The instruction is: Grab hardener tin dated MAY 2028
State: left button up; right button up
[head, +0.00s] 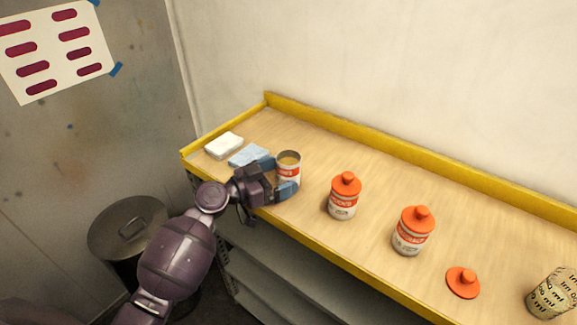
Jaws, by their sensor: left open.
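Three white-and-red tins stand upright in a row on the wooden bench. The leftmost tin (289,168) has no lid and shows tan contents. The middle tin (343,200) and the right tin (411,236) wear orange caps. The printing on the labels is too small to read, so I cannot tell which is dated MAY 2028. My left gripper (279,179) is open at the lidless tin, with its blue fingers on the tin's near left side; I cannot tell whether they touch it. My right gripper is not in view.
A loose orange lid (462,282) and a cup printed with ml marks (553,294) are at the right. A white block (224,145) and a folded blue cloth (249,155) lie at the left end. A yellow rim (360,138) edges the bench. A lidded bin (128,228) stands below left.

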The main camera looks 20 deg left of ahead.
pick_arm(q)
jog(key=shift+w+d+f, duration=0.1)
jog(key=shift+w+d, duration=0.3)
jog(key=shift+w, duration=0.1)
jog(key=shift+c, duration=0.3)
jog(key=c, duration=1.1)
